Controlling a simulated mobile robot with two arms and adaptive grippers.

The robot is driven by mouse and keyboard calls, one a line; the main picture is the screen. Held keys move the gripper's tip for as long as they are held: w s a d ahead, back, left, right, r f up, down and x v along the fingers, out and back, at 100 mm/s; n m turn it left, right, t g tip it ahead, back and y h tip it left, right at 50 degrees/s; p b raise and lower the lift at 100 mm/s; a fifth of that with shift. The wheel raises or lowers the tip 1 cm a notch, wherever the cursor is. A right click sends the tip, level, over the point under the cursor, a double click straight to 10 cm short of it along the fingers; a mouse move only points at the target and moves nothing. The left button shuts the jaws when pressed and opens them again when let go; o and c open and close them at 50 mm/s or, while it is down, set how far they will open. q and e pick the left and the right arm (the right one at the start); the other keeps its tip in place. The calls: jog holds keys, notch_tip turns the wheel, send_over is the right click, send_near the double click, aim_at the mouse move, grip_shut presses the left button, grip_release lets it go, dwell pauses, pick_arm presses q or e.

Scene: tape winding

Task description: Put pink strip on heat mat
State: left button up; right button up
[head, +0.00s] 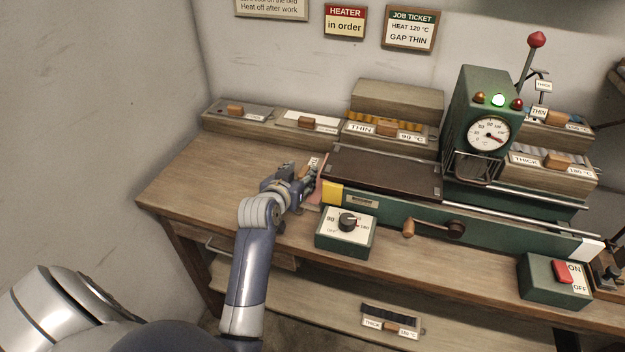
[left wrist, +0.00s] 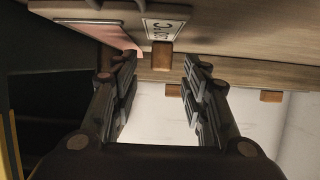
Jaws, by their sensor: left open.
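A pink strip (head: 320,190) shows in the head view just right of my left gripper, by the left end of the green machine. It also shows in the left wrist view (left wrist: 118,36), beside a white label. The dark flat plate (head: 385,170) on top of the green bed looks like the heat mat; nothing lies on it. My left gripper (head: 308,178) is open. In the left wrist view, a small wooden knob (left wrist: 162,56) appears between its fingertips (left wrist: 158,62); I cannot tell whether they touch it. My right gripper is not in view.
A dial box (head: 345,230) stands at the table's front edge. Trays with wooden knobs (head: 305,122) line the back. A gauge tower (head: 482,125) with a lit green lamp stands right of the plate. The left part of the table (head: 190,185) is clear.

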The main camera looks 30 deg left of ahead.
pick_arm(q)
jog(key=shift+w+a+f, duration=0.15)
jog(key=shift+w+f, duration=0.1)
jog(key=shift+w, duration=0.35)
jog(key=shift+w+a+f, duration=0.15)
jog(key=shift+w+f, duration=0.05)
jog(key=shift+w, duration=0.2)
jog(key=shift+s, duration=0.1)
jog(key=c, duration=0.8)
grip_shut()
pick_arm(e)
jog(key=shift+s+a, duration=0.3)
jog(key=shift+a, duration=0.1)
pick_arm(q)
jog(key=shift+r, duration=0.1)
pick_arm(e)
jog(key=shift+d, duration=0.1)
